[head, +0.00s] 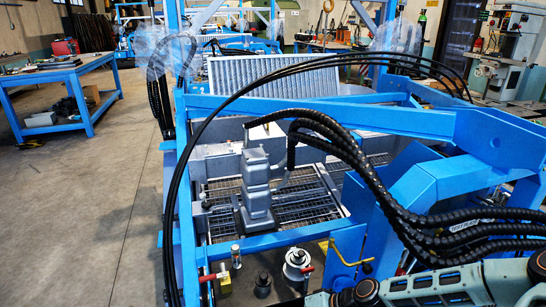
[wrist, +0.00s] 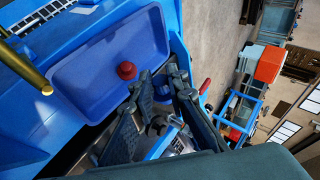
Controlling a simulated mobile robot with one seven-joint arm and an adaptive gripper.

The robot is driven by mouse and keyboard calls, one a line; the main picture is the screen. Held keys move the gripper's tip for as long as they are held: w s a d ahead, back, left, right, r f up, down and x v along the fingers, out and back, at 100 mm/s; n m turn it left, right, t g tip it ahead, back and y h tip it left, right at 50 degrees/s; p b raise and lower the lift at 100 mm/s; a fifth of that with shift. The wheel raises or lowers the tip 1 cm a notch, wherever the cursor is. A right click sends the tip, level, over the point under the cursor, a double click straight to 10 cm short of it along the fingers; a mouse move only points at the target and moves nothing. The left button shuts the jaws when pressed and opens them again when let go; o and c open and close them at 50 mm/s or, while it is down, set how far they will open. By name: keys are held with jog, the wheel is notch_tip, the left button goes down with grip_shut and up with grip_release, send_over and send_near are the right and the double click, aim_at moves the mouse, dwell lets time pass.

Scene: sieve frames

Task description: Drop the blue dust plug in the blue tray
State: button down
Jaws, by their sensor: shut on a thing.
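The blue tray (wrist: 88,72) shows in the wrist view at upper left, a shallow open box with raised walls. A small red plug (wrist: 127,71) lies in it near its right side. My gripper (wrist: 160,80) is beside the tray's lower right corner in the picture, with its dark fingertips close together. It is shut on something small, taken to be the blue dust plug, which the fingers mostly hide. I cannot make out the tray in the head view, where my arm (head: 450,287) enters at lower right.
A blue machine frame (head: 300,105) with black hoses (head: 375,180) and a metal grid deck (head: 300,200) fills the head view. Valves with red handles (head: 299,262) stand at its front. A blue workbench (head: 60,80) is at left, with clear floor (head: 100,190) between.

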notch_tip(320, 180, down, 4)
jog(key=shift+r+b, duration=0.1)
jog(key=shift+b, duration=1.15)
jog(key=c, duration=1.8)
grip_release()
jog(key=v, duration=1.2)
jog(key=shift+s, duration=0.1)
